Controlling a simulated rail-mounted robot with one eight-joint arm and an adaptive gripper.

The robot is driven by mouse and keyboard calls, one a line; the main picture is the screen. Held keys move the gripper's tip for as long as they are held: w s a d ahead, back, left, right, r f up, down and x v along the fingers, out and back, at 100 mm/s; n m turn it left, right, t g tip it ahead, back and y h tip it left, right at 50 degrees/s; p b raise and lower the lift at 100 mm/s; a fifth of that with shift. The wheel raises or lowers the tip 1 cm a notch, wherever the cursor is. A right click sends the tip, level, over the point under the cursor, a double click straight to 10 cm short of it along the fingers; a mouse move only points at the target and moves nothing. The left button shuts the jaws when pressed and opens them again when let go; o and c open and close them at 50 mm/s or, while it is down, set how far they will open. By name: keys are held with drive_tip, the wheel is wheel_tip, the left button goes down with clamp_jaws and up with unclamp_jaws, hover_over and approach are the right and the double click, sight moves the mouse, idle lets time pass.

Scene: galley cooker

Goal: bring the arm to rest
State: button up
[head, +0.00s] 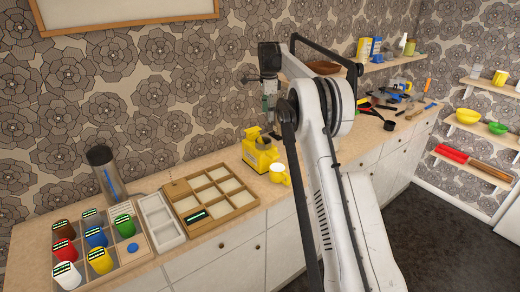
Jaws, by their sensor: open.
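My arm (322,140) rises from the lower right, bends at a large joint above the counter, and reaches up and back. My gripper (268,106) hangs in front of the patterned wall, above the counter and the yellow machine. It points down and looks empty. Its fingers are small and partly lost against the wall and arm. They are open.
The counter (150,262) runs along the wall. It bears a yellow machine (259,152), a yellow mug (279,174), a wooden compartment tray (240,199), a white tray (161,222), several coloured containers (96,237) and a clear cylinder (104,170). Tools (400,92) lie at right. Shelves (482,128) hold bowls.

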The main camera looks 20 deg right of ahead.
drive_tip(key=shift+r, duration=1)
drive_tip(key=s+a+r+n+t+b, duration=0.2)
drive_tip(key=s+a+r+n, duration=0.3)
drive_tip(key=s+a+r, duration=0.3)
drive_tip(key=s+a+r+n+t+b, duration=0.25)
drive_tip(key=s+a+n, duration=0.4)
drive_tip(key=s, duration=0.75)
drive_tip(key=s+a+f+n+t+b, duration=0.1)
drive_tip(key=s+a+f+n, duration=0.2)
drive_tip(key=s, duration=0.6)
drive_tip(key=s+a+f+n+b, duration=0.1)
drive_tip(key=s+a+f+n, duration=0.2)
drive_tip(key=s+f, duration=0.5)
drive_tip(key=s+a+f+n+t+b, duration=0.1)
drive_tip(key=s+a+f+n, duration=0.2)
drive_tip(key=s, duration=0.9)
wheel_tip(320, 180, down, 3)
drive_tip(key=shift+s+a+f+t, duration=0.15)
drive_tip(key=shift+s+a+t, duration=0.15)
drive_tip(key=shift+a, duration=0.65)
